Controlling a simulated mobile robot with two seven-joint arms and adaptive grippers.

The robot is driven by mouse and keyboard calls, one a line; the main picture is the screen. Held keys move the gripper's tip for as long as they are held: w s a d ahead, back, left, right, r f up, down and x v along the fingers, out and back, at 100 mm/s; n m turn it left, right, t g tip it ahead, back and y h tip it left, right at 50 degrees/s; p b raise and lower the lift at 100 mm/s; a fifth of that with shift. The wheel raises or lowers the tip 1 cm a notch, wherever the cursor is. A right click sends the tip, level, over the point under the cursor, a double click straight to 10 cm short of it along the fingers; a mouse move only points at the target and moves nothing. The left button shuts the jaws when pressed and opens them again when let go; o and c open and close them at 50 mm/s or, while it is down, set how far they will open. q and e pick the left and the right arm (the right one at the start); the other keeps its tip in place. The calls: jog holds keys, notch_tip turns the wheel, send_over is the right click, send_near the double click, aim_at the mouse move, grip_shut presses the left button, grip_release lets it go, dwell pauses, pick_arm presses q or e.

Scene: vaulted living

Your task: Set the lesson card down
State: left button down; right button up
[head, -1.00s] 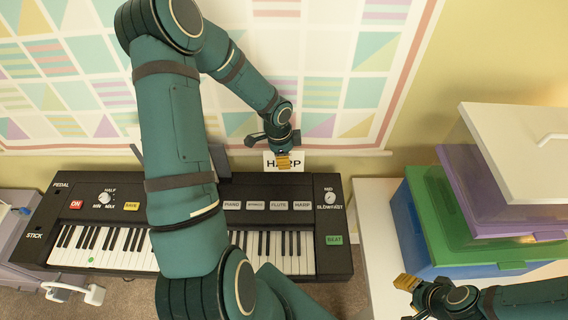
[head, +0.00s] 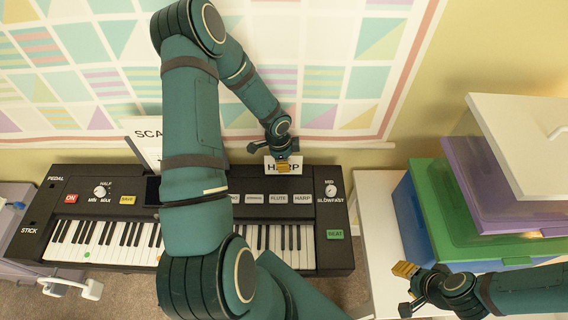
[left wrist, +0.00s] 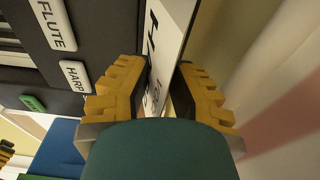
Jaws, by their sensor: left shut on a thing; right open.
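The lesson card is a white card (head: 271,165) with black "HARP" lettering, at the back edge of the keyboard in the head view. My left gripper (head: 283,163) is shut on it, above the keyboard's HARP button. In the left wrist view the card (left wrist: 168,35) stands edge-on between the yellow fingers of the left gripper (left wrist: 158,95). Whether its lower edge touches anything is hidden. My right gripper (head: 403,288) is open and empty at the lower right, beside the white surface.
The black keyboard (head: 345,240) fills the centre, partly hidden by my left arm. Another white card reading "SCA..." (head: 143,132) stands behind it. Stacked bins, green (head: 450,225) and purple (head: 480,190), stand on a white surface (head: 375,215) at right. A patterned hanging (head: 330,60) covers the back wall.

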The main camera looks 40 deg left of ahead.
pick_arm(q)
jog(key=shift+f, duration=0.45)
jog(key=c, duration=0.9)
grip_release()
jog(key=shift+r, duration=0.1)
